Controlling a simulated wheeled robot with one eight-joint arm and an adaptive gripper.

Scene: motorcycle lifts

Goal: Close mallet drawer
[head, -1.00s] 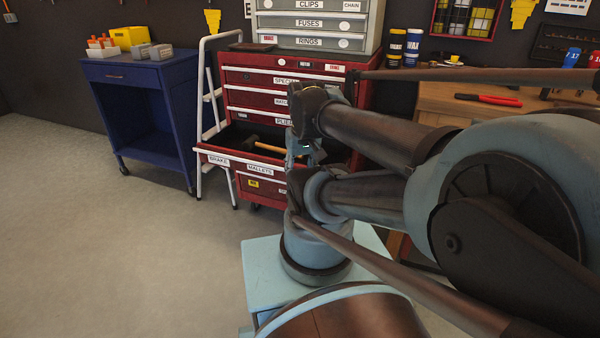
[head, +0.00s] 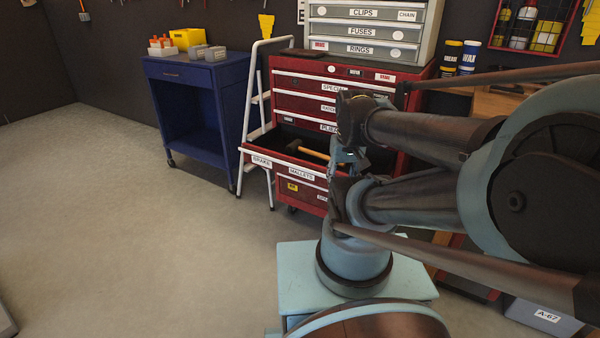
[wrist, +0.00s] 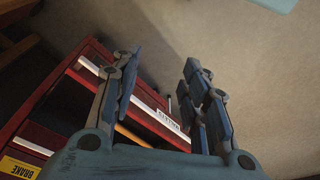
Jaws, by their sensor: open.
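The mallet drawer (head: 322,181) of the red tool cabinet stands pulled out, with a "MALLETS" label on its front. A mallet with a wooden handle (head: 312,153) lies inside it. My gripper (head: 342,165) is at the right part of the drawer in the head view, partly hidden by my arm. In the wrist view, my gripper (wrist: 160,75) is open, its fingers apart with nothing between them but floor and drawer edge. The drawer front (wrist: 150,101) with its white label strip passes behind the fingers. I cannot tell whether a finger touches it.
The red cabinet (head: 290,104) carries a grey drawer unit (head: 362,33). A white ladder frame (head: 248,115) stands at the cabinet's left, close to the drawer. A blue cart (head: 187,131) is further left. The floor at left is open. A grey bin (head: 540,314) is at lower right.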

